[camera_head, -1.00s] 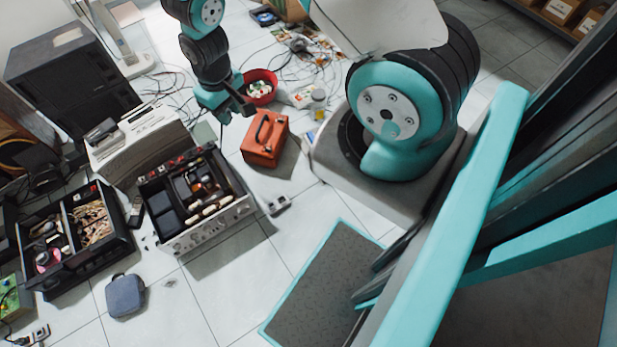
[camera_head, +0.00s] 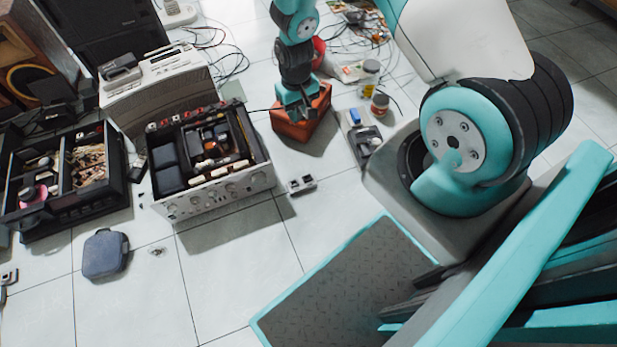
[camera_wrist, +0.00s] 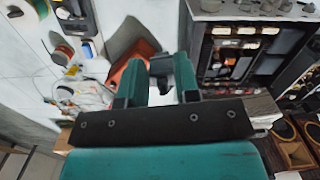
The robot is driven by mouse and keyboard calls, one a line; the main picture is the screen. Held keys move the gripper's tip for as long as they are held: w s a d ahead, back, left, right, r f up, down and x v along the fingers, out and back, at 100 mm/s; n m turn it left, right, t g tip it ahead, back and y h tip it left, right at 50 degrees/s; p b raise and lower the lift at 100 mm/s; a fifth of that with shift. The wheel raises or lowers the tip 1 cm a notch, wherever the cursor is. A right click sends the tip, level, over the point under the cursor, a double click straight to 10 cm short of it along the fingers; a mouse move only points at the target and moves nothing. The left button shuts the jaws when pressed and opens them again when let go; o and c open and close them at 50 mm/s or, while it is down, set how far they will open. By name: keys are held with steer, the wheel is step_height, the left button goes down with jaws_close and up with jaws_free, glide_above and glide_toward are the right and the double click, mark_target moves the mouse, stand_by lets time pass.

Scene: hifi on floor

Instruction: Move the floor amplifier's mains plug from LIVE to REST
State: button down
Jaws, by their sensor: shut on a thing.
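My gripper (camera_head: 298,113) hangs in front of the orange box in the head view. In the wrist view my gripper (camera_wrist: 160,80) is shut on a small dark piece (camera_wrist: 160,66), which looks like the mains plug. A thin dark cord (camera_head: 262,110) runs left from the gripper in the head view. The silver amplifier (camera_head: 225,195), open on top, stands on the floor to the left. A small grey socket block (camera_head: 302,184) lies right of it; another grey block (camera_head: 8,279) shows at the left edge. I cannot read LIVE or REST on either.
The orange box (camera_head: 303,128) is close behind or under my gripper. Jars (camera_head: 370,78) and a dark tool (camera_head: 362,138) stand to its right.

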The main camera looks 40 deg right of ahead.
steer(key=shift+m, duration=0.8)
steer(key=shift+w+d+f+b, duration=0.1)
steer(key=shift+d+f+b, duration=0.5)
steer(key=shift+f+b, duration=4.65)
steer(key=shift+w+d+f+b, duration=0.15)
steer(key=shift+d+f+b, duration=0.5)
steer(key=shift+f+b, duration=4.55)
steer(key=shift+w+d+f+b, duration=0.1)
steer(key=shift+d+f+b, duration=0.5)
steer(key=shift+f+b, duration=4.65)
step_height(320, 180, down, 4)
steer(key=p, duration=0.4)
steer(key=shift+f+p, duration=0.25)
steer(key=shift+p, duration=0.05)
steer(key=shift+s+a+p, duration=0.1)
steer(key=shift+s+p, duration=0.05)
steer(key=shift+p, duration=0.15)
steer(key=shift+f+b, duration=0.5)
steer(key=shift+f, duration=0.4)
steer(key=c, duration=0.8)
jaws_free()
